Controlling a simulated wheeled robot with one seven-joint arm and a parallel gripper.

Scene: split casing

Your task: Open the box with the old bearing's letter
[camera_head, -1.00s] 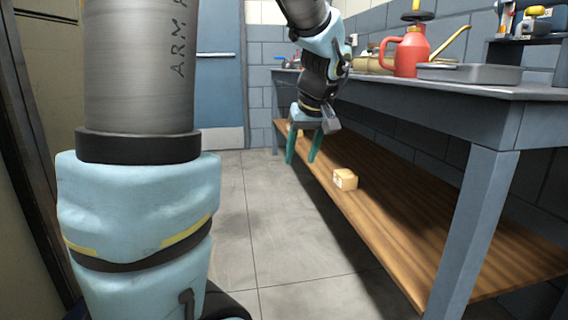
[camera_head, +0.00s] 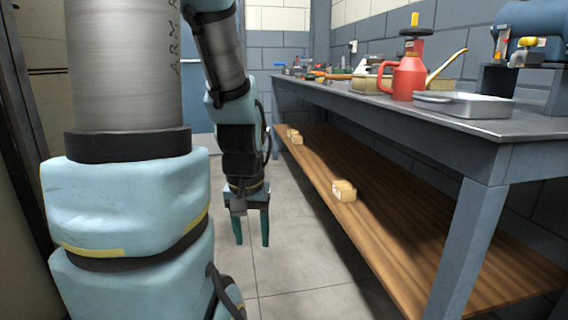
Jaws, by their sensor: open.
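A small cardboard box (camera_head: 344,191) sits on the wooden lower shelf under the workbench, near its front edge. More small boxes (camera_head: 294,136) sit farther back on the same shelf. Any letters on the boxes are too small to read. The old bearing cannot be made out. My gripper (camera_head: 252,240) has its two green fingers spread apart and pointing down. It is empty, over the floor, to the left of the shelf and apart from the boxes.
The wooden shelf (camera_head: 400,240) runs along under the bench, with a blue-grey leg (camera_head: 462,250) at the near right. On the bench top (camera_head: 450,118) stand a red oil can (camera_head: 405,78), a grey tray (camera_head: 465,104) and tools. The floor (camera_head: 310,260) left of the shelf is clear.

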